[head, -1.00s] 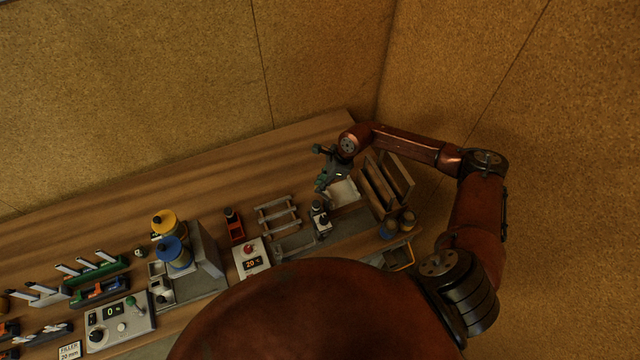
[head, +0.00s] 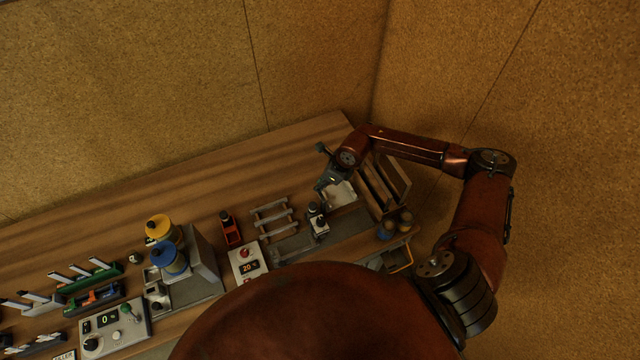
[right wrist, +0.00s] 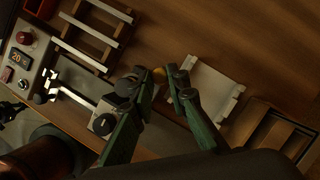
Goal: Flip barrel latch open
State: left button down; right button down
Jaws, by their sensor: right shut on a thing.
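My right gripper (head: 326,184) is over the right part of the bench, beside a pale tray-like piece (head: 341,194). In the right wrist view its two green fingers (right wrist: 160,75) come close together around a small brass-coloured piece (right wrist: 159,74), and it is shut on that piece. I cannot tell whether this piece belongs to the barrel latch; no latch can be made out clearly. A small grey device with a dark knob (head: 317,217) stands just in front of the gripper. It also shows in the right wrist view (right wrist: 103,124), partly behind a finger. My left gripper is not in view.
A wooden rack (head: 274,216) and a control box with a red button (head: 246,262) stand left of the gripper. A slotted wooden box (head: 382,186) stands close on its right. Yellow and blue spools (head: 167,258) stand further left. The back of the bench is clear.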

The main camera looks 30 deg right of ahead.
jog(key=c, duration=1.8)
grip_release()
jog(key=shift+c, duration=0.2)
jog(key=v, duration=1.2)
